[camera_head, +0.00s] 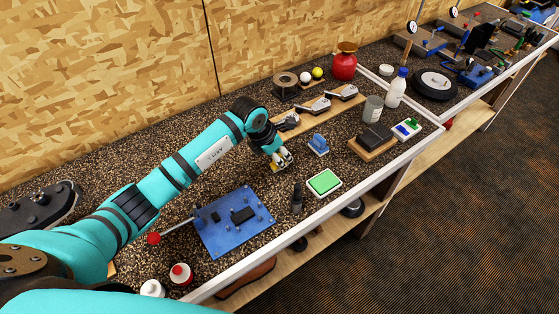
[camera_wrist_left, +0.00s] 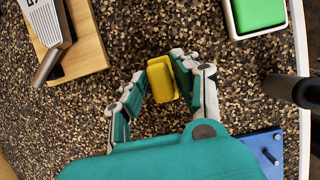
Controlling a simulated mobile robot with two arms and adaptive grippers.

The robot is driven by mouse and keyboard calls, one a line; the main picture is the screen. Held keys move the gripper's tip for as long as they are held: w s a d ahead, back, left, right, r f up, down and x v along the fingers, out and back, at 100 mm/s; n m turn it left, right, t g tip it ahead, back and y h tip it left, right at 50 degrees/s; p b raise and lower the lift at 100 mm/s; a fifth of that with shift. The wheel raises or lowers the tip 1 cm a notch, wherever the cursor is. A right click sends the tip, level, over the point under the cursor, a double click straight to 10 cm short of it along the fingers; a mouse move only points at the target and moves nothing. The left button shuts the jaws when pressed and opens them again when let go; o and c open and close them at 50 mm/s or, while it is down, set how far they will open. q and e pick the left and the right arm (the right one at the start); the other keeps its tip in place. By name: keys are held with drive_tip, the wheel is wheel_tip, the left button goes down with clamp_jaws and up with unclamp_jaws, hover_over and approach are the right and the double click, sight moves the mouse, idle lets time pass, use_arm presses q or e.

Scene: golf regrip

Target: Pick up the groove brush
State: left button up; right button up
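A small yellow block (camera_wrist_left: 162,82), which may be the groove brush, lies between the fingers of my left gripper (camera_wrist_left: 157,72) in the left wrist view. The right finger is close against it and a narrow gap shows at the left finger. In the head view the left gripper (camera_head: 279,162) points down at the worktop, and the fingers hide most of the block there. I cannot tell whether the block is clear of the surface. My right gripper is not in view.
A green pad in a white tray (camera_head: 324,182) lies to the right, also in the wrist view (camera_wrist_left: 258,14). A blue brush-like item (camera_head: 318,143) stands close by. Golf club heads on a wooden board (camera_head: 318,115) lie behind. A blue plate (camera_head: 235,222) lies in front. A dark upright cylinder (camera_head: 297,197) stands near the edge.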

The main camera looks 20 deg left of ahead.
sight(280, 155)
use_arm(q)
clamp_jaws()
drive_tip(key=shift+r, duration=0.1)
drive_tip(key=shift+r, duration=0.35)
wheel_tip(280, 155, up, 8)
drive_tip(key=b, duration=0.3)
drive_tip(key=shift+r+b, duration=0.2)
drive_tip(key=shift+b, duration=0.1)
drive_tip(key=shift+r, duration=0.4)
